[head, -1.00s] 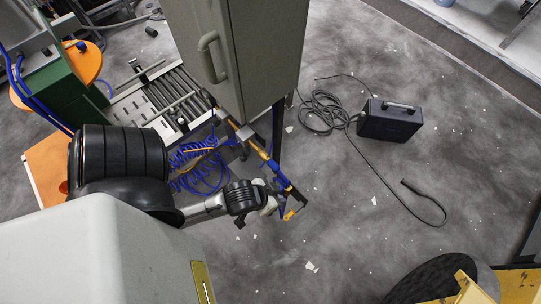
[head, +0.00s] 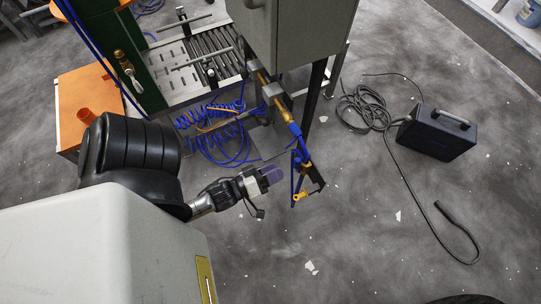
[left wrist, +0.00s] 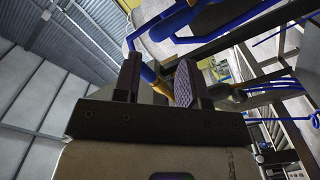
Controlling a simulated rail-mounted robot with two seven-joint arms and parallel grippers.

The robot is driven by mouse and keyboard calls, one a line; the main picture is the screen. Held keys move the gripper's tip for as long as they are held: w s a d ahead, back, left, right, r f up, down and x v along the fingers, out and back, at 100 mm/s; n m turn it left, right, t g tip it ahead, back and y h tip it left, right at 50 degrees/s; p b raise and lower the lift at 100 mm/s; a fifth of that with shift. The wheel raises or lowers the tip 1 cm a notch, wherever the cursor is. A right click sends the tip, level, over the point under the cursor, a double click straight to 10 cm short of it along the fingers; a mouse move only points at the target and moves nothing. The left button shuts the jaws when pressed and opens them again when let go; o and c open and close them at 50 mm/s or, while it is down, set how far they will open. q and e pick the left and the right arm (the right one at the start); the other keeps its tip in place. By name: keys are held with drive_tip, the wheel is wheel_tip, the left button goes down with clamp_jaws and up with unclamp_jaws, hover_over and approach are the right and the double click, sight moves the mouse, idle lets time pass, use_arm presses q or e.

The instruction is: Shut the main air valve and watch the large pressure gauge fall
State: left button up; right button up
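My left gripper (head: 268,178) is low beside the cabinet, just left of a dark bracket (head: 316,178) with a blue strip and a yellow-orange end piece (head: 301,195). Its fingers (left wrist: 157,82) stand apart in the left wrist view, with nothing clearly held between them. A brass and blue pipe line (head: 287,115) runs from under the cabinet to the bracket. A brass fitting with a pale lever (head: 126,66) sits on the green column. I cannot tell which of these is the main air valve. No large pressure gauge face is visible. My right gripper is not in view.
The grey cabinet (head: 312,38) stands above the pipe line, near a roller bed (head: 207,62). Coiled blue hoses (head: 222,130) hang left of the gripper. A black case (head: 437,132) and a dark cable (head: 362,108) lie right. The floor at lower middle is mostly clear.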

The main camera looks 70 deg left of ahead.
sight(297, 166)
use_arm(q)
drive_tip(key=w+b, duration=0.1)
drive_tip(key=w, duration=0.1)
drive_tip(key=w+a+b, duration=0.1)
drive_tip(key=w, duration=0.2)
drive_tip(key=shift+w+a+f, duration=0.1)
drive_tip(key=shift+w+f, duration=0.05)
drive_tip(key=shift+w, duration=0.2)
drive_tip(key=shift+s, duration=0.3)
drive_tip(key=shift+c, duration=1.3)
drive_tip(key=shift+w, duration=0.1)
drive_tip(key=shift+c, duration=1)
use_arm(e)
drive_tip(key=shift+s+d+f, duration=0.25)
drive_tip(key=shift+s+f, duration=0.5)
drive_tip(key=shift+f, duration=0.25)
use_arm(q)
drive_tip(key=shift+a, duration=0.15)
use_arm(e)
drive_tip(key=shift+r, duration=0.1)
